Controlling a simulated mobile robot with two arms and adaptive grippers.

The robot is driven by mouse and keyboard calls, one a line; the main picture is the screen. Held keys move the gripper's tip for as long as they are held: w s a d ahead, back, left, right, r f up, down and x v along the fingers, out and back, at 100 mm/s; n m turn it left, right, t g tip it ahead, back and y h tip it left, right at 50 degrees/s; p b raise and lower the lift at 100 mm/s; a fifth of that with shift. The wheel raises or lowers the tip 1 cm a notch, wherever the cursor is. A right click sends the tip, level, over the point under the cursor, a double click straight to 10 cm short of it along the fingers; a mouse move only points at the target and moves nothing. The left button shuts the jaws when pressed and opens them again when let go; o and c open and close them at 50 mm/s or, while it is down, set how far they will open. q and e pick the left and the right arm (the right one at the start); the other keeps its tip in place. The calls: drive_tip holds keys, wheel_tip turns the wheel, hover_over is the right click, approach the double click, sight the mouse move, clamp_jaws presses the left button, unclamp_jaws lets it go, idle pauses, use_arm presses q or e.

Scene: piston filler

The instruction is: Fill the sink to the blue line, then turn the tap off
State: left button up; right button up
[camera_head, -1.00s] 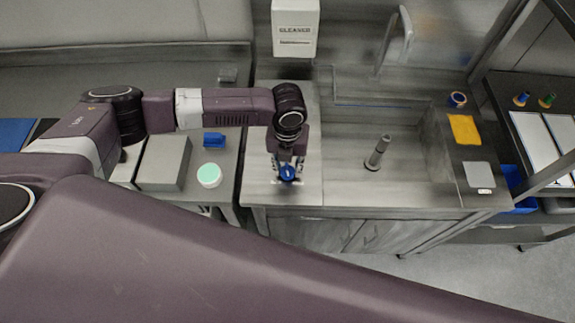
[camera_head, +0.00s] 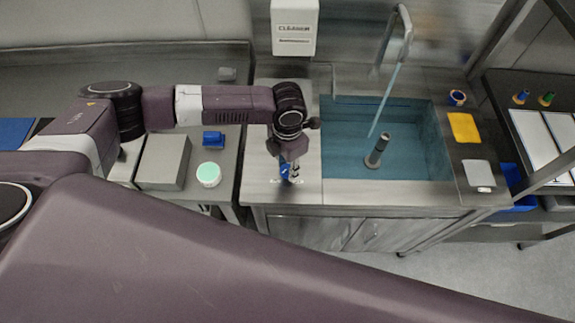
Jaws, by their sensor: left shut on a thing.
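The sink (camera_head: 345,150) holds blue-tinted water across its basin. A thin stream of water runs from the tap spout (camera_head: 402,35) down into it. A dark grey upright pipe (camera_head: 377,151) stands in the basin, its top above the water. I cannot make out a blue line on the sink walls. My left gripper (camera_head: 286,172) points down at the counter left of the sink. It is shut on a blue tap handle (camera_head: 284,169), which it partly hides. My right gripper is not in view.
A cleaner dispenser (camera_head: 294,28) hangs on the back wall. A yellow cloth (camera_head: 463,127) and a grey pad (camera_head: 479,173) lie right of the sink.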

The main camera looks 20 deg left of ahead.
use_arm(q)
drive_tip(key=shift+w+m, duration=0.1)
drive_tip(key=shift+m, duration=0.5)
drive_tip(key=o, duration=1.2)
drive_tip(key=shift+c, duration=0.2)
drive_tip(key=shift+r, duration=0.1)
wheel_tip(320, 180, up, 12)
